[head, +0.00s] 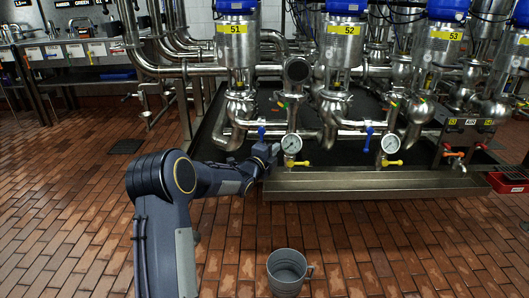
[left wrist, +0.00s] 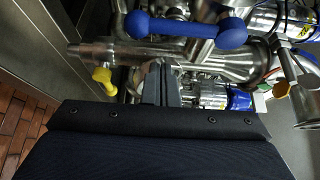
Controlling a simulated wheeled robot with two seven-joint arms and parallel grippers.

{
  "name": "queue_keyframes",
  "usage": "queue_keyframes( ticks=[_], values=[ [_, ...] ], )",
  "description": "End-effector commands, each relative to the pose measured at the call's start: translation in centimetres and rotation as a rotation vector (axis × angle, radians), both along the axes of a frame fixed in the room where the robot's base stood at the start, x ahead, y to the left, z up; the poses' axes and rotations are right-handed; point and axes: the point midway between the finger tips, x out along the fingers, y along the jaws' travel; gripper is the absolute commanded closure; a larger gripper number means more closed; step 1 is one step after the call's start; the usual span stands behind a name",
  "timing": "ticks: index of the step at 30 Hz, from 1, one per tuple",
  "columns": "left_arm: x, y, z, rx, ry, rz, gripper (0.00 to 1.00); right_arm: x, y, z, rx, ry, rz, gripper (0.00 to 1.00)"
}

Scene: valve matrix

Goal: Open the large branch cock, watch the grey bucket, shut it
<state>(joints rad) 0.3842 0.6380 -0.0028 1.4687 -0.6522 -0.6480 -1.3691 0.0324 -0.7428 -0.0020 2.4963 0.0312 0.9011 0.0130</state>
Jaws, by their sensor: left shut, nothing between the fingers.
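A grey bucket (head: 288,285) with a side handle stands on the tiles in front of the drip tray. My left gripper (head: 270,152) is shut and empty, beside the pipework under unit 51. A blue lever (head: 261,133) is just above it in the head view. In the left wrist view a blue lever (left wrist: 185,28) lies across the top, beyond the shut fingers (left wrist: 162,82), with a yellow handle (left wrist: 104,80) to their left. I cannot tell whether the fingers touch anything. Which cock is the large branch cock is not clear. My right gripper is out of view.
A steel drip tray (head: 375,185) runs along the front of the pipework. Gauges (head: 291,143), another blue lever (head: 368,140) and yellow handles (head: 300,164) stick out above it. A red crate (head: 510,182) is at the right. The tiled floor in front is open.

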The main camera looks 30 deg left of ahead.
Motion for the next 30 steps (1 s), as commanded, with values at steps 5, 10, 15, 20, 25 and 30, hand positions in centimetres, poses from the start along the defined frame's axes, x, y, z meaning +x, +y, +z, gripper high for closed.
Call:
queue_keyframes(
  ticks=[5,10,15,20,25,30],
  values=[
    [-1.0,2.5,0.0,0.002,0.0,0.008,1.0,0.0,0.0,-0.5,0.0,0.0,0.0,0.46],
    [-1.2,3.0,0.1,0.001,0.0,0.006,1.0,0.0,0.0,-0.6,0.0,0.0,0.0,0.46],
    [-1.3,3.1,0.1,0.0,0.0,0.005,1.0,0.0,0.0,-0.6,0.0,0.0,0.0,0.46],
    [-1.3,3.1,0.1,0.002,0.001,0.005,1.0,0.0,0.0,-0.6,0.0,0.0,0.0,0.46],
    [-1.3,3.2,0.1,0.024,0.013,0.005,1.0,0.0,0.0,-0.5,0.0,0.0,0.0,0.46],
    [-1.4,3.3,0.0,0.052,0.031,0.005,1.0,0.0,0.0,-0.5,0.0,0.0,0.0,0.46]
  ],
)
